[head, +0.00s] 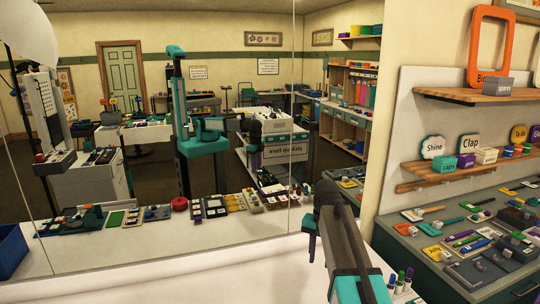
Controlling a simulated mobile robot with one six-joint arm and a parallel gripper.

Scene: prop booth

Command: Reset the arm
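My arm rises from the bottom edge of the head view, right of centre, as a dark grey and teal link. It bends over near the counter's back edge.
A large mirror-like panel (80,200) stands behind the counter; a teal column in it looks like my reflection. Several small props and a red roll (180,204) show along its bottom. At right are wooden shelves (460,97), a crowded dark worktop (425,275) and upright markers (400,281).

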